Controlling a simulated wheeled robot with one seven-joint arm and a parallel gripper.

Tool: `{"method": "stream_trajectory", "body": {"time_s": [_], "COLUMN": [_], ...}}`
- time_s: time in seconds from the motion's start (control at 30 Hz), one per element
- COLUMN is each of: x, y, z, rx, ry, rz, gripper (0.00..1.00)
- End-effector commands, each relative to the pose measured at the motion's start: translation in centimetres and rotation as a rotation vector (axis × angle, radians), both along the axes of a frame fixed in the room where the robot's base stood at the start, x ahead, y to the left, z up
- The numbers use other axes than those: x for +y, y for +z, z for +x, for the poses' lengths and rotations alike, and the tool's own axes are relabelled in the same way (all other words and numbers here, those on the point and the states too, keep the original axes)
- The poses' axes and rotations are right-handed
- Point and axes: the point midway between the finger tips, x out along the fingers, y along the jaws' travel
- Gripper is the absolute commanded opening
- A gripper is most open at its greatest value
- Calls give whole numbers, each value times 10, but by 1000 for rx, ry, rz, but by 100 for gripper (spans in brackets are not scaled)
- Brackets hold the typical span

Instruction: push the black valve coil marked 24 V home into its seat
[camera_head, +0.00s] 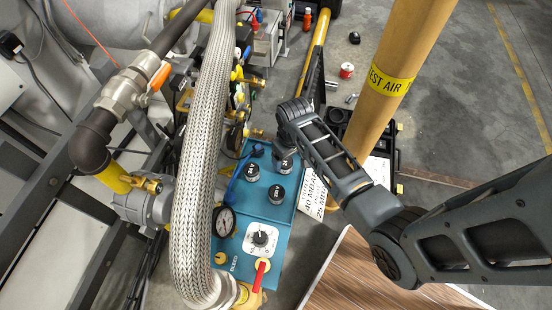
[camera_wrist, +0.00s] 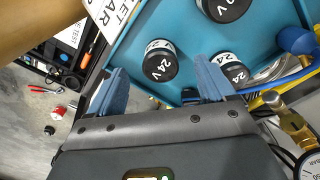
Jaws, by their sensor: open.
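A teal panel (camera_head: 240,205) carries several black round coils with white labels. In the head view one coil (camera_head: 252,170) is at the left, another (camera_head: 276,194) is nearer, and a third (camera_head: 286,165) is close under my gripper (camera_head: 284,148). In the wrist view a coil marked 24 V (camera_wrist: 160,60) lies between and just beyond my open fingers, with nothing gripped. A second coil marked 24 V (camera_wrist: 225,8) is at the top edge; a third (camera_wrist: 228,68) is partly hidden by the right finger. I cannot tell which coil sits raised.
A braided hose (camera_head: 200,150) arches along the panel's left side. A yellow-brown pipe (camera_head: 400,60) rises behind my arm. A gauge (camera_head: 225,221), a dial (camera_head: 260,238) and a red lever (camera_head: 262,270) are on the panel's near part. A blue knob (camera_wrist: 298,40) is beside the coils. A white placard (camera_head: 313,192) stands right.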

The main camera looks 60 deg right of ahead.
Motion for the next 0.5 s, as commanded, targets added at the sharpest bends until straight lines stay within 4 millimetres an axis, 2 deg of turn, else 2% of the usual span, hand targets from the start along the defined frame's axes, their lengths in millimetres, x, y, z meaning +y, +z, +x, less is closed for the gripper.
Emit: {"method": "stream_trajectory", "body": {"time_s": [0.17,0.5], "x": [-8,-8], "y": [-1,-35], "z": [5,7], "rx": [33,34], "ry": [-11,-10], "rz": [19,20], "gripper": [83,83]}}
